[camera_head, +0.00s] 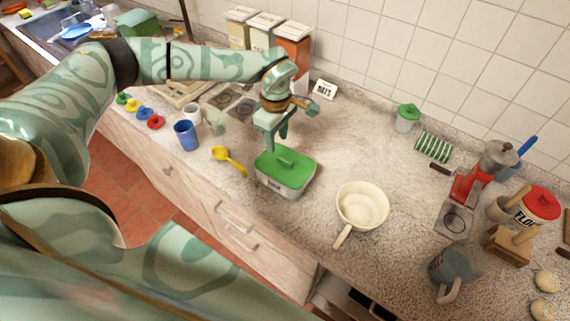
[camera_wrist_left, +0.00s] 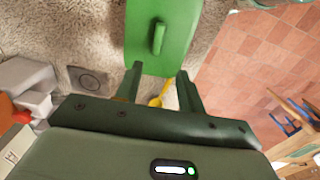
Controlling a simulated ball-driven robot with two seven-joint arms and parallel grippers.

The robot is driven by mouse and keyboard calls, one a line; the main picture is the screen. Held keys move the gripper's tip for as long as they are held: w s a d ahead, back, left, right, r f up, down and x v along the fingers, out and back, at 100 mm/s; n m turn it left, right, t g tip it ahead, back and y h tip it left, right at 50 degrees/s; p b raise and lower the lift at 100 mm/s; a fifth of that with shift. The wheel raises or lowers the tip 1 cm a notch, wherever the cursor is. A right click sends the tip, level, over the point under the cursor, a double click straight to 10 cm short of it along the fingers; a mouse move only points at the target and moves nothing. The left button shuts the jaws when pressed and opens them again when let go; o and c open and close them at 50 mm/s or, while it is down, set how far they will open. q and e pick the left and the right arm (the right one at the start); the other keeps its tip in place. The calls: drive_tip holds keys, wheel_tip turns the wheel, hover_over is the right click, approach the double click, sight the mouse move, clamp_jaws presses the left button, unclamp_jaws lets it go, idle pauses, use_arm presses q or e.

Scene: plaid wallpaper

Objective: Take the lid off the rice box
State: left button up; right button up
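The rice box (camera_head: 285,186) is a white container with a green lid (camera_head: 300,172), standing on the counter near its front edge. The lid has a raised green handle (camera_head: 287,160) and sits on the box. In the left wrist view the lid (camera_wrist_left: 175,20) and its handle (camera_wrist_left: 158,38) show just beyond the fingers. My left gripper (camera_head: 277,145) points down above the lid. Its fingers (camera_wrist_left: 160,72) are apart with nothing between them, and the handle lies past the tips. My right gripper is not in view.
A yellow spoon (camera_head: 230,160) and a blue cup (camera_head: 186,135) stand left of the box. A cream pan (camera_head: 361,206) stands to its right. Canisters (camera_head: 292,48) line the wall behind my left arm. Counter behind the pan is mostly clear.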

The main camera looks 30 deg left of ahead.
sight(281, 157)
use_arm(q)
drive_tip(key=f, duration=0.7)
drive_tip(key=shift+w+d, duration=0.35)
drive_tip(key=shift+w, duration=0.05)
clamp_jaws()
